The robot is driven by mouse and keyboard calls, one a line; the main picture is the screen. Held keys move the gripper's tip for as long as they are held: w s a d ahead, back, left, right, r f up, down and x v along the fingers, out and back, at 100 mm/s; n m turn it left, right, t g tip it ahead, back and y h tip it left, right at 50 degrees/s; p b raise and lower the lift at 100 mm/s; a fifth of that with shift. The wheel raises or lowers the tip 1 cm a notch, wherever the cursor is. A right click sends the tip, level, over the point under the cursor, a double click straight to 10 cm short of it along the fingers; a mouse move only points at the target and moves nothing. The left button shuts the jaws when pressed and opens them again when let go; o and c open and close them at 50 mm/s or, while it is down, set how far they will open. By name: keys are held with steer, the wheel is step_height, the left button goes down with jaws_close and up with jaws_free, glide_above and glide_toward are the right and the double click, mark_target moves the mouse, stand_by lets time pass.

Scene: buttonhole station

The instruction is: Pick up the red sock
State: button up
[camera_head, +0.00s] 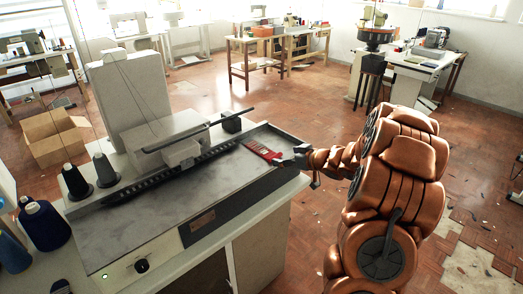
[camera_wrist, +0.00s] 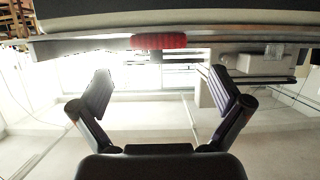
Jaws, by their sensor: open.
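The red sock (camera_head: 262,151) lies on the grey top of the machine station (camera_head: 215,185), near its right end. It also shows in the wrist view as a red ribbed strip (camera_wrist: 158,41) at the top middle, on the station's edge. My gripper (camera_head: 296,158) is at the right edge of the station, close to the right of the sock. In the wrist view my gripper (camera_wrist: 160,85) has its two fingers wide apart with nothing between them. The sock lies beyond the fingertips in that view. In the head view the fingers are small and partly unclear.
A long dark bar (camera_head: 170,175) and a grey machine head (camera_head: 183,153) stand left of the sock. A small black block (camera_head: 231,122) sits behind it. Several dark thread cones (camera_head: 75,181) stand at the left. Open tiled floor (camera_head: 290,100) lies behind the station.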

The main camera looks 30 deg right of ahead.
mark_target(276, 156)
steer(key=shift+f+p+x, duration=0.15)
steer(key=shift+p+x, duration=0.15)
steer(key=shift+x, duration=0.9)
steer(key=shift+f+p+x, duration=0.15)
steer(key=shift+p+x, duration=0.1)
steer(key=shift+x, duration=0.95)
steer(key=shift+s, duration=0.1)
steer(key=c, duration=1.1)
steer(key=shift+d, duration=0.1)
steer(key=shift+r, duration=0.15)
